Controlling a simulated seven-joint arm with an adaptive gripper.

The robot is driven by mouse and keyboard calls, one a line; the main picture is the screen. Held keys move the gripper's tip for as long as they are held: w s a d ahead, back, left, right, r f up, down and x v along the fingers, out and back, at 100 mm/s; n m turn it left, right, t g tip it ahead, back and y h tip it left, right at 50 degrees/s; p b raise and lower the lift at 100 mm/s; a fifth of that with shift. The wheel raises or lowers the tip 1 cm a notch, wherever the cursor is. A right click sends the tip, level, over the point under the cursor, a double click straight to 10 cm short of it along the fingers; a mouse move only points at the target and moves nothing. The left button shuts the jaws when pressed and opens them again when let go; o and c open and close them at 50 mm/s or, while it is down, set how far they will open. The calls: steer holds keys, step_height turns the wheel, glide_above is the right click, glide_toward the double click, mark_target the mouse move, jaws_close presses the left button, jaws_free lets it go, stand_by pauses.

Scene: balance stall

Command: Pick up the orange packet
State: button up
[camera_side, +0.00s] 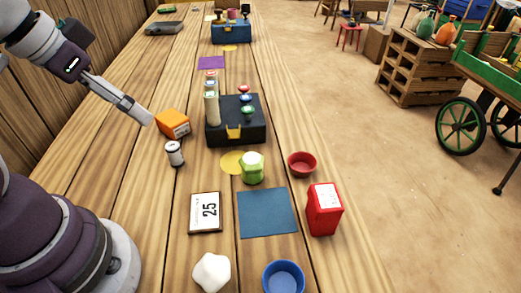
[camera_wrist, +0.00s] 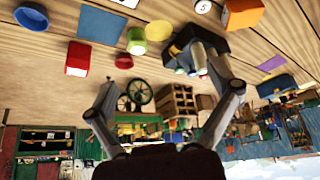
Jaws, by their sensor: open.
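The orange packet (camera_side: 173,123) lies on the wooden table in the side view, left of the dark balance block, with a pale label on its near face. It also shows at the top edge of the wrist view (camera_wrist: 242,14), partly cut off. My gripper (camera_side: 146,117) is above the table, just left of the packet in the side view and apart from it. In the wrist view its two fingers (camera_wrist: 162,75) are spread with nothing held between them, and the packet lies beyond them, up and to the right.
A white-and-black canister (camera_side: 175,153) stands just in front of the packet. The dark block (camera_side: 225,138) with jars is to its right. A green jar (camera_side: 252,167), red bowl (camera_side: 302,163), red box (camera_side: 324,209) and blue mat (camera_side: 267,212) lie nearer. Bare planks lie behind the packet.

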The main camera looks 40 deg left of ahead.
steer(key=shift+o, duration=0.5)
steer(key=shift+w, duration=0.1)
steer(key=n+g+y, duration=0.4)
steer(key=n+g, duration=0.1)
steer(key=n, duration=1.2)
glide_above(172, 118)
steer(key=d, duration=0.2)
steer(key=f, duration=0.9)
steer(key=shift+s+d+f, duration=0.2)
steer(key=shift+f, duration=0.2)
steer(key=shift+y, duration=0.3)
steer(key=x, duration=0.7)
steer(key=d+x, duration=0.1)
steer(key=x, duration=0.2)
steer(key=shift+f, duration=0.6)
steer(key=shift+c, duration=0.3)
steer(key=c, duration=1.3)
